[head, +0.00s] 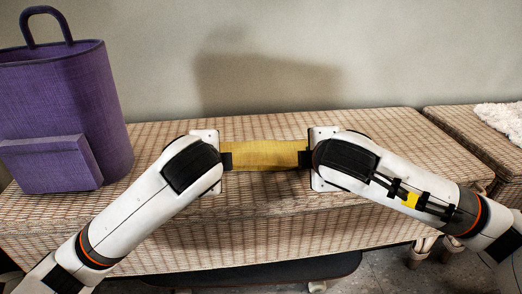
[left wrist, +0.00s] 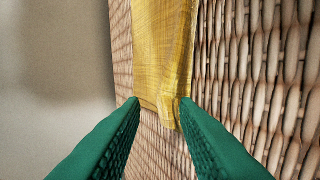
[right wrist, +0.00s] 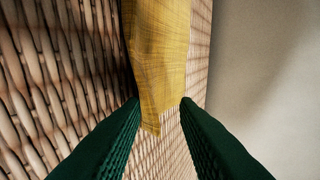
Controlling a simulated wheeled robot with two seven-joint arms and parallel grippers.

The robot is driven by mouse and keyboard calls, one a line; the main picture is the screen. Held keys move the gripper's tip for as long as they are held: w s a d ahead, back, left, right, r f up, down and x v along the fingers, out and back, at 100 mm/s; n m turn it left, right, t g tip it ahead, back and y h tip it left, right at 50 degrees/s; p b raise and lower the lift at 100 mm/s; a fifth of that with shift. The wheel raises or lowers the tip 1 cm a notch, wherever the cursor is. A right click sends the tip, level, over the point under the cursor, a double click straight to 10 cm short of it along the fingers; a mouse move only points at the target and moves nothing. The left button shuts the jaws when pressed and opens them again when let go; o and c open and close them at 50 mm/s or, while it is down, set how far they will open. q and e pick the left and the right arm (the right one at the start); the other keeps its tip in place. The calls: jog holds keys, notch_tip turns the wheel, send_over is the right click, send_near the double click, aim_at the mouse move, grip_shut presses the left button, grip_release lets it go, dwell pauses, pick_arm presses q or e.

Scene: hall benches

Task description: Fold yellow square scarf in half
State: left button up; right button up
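The yellow scarf (head: 263,156) lies as a short band on the wicker bench, between my two grippers; its ends are hidden by my wrists in the head view. In the left wrist view, the scarf (left wrist: 165,50) reaches down to a narrow corner between the green fingertips of my left gripper (left wrist: 160,103), which are apart. In the right wrist view, the scarf (right wrist: 158,55) tapers to a corner between the parted fingertips of my right gripper (right wrist: 160,103). Both grippers are open around the scarf's ends; contact is unclear.
The wicker bench (head: 300,210) has bare top around the scarf. A purple bag (head: 65,110) with a handle stands at the left, near my left arm. Another wicker bench at the right (head: 455,125) holds a white fluffy cloth (head: 500,120). A grey wall (head: 400,50) rises behind.

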pick_arm(q)
jog(key=shift+o, duration=0.9)
pick_arm(e)
jog(key=shift+o, duration=0.9)
pick_arm(q)
jog(key=shift+s+r, duration=0.1)
jog(key=shift+r, duration=0.25)
pick_arm(e)
jog(key=shift+s+r, duration=0.1)
jog(key=shift+r, duration=0.2)
pick_arm(q)
jog(key=s+r, duration=0.6)
jog(key=r, duration=0.2)
jog(key=shift+r, duration=0.15)
pick_arm(e)
jog(key=s+r, duration=0.6)
jog(key=r, duration=0.2)
jog(key=shift+r, duration=0.2)
